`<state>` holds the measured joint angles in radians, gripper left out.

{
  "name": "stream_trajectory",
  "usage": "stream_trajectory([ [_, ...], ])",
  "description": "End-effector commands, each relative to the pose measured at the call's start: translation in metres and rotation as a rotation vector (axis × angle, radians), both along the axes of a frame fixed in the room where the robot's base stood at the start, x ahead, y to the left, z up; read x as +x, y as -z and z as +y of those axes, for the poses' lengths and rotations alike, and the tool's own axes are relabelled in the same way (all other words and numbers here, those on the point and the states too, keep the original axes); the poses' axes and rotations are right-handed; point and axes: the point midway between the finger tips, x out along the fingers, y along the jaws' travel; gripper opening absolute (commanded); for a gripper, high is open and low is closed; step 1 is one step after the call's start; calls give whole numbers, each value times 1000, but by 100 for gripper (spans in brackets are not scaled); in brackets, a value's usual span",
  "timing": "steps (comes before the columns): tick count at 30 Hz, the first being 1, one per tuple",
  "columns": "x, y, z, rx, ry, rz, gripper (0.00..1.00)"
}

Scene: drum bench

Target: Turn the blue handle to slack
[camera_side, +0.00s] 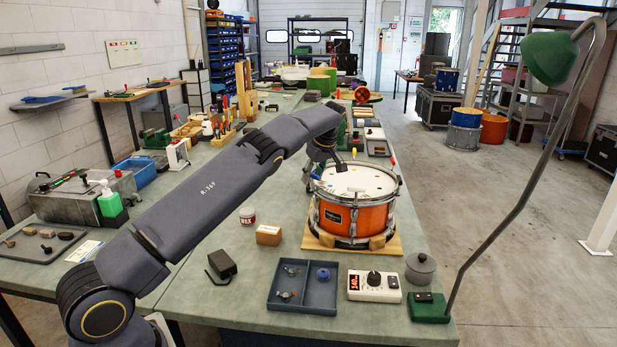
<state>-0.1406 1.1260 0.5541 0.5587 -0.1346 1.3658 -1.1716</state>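An orange snare drum (332,217) with a white head and chrome rims stands upright on a wooden base (394,246). My gripper (340,167) is above the far left part of the drum head, pointing down. It is dark and small here, so I cannot tell whether its fingers are apart or touching anything.
A blue-grey tray (303,306) in front of the drum holds metal parts and a blue knob (323,273). A wooden block (268,235) stands left of the drum.

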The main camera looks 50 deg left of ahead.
Motion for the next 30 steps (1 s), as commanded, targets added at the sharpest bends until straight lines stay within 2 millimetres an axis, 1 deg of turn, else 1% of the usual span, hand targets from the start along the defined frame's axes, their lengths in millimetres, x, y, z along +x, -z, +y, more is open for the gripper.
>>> stream_trajectory([
  [5,-1,-1,-1,-2,182,-1,38],
  [15,-1,-1,1,-1,672,-5,38],
  [30,1,-1,1,3,1326,-7,38],
])
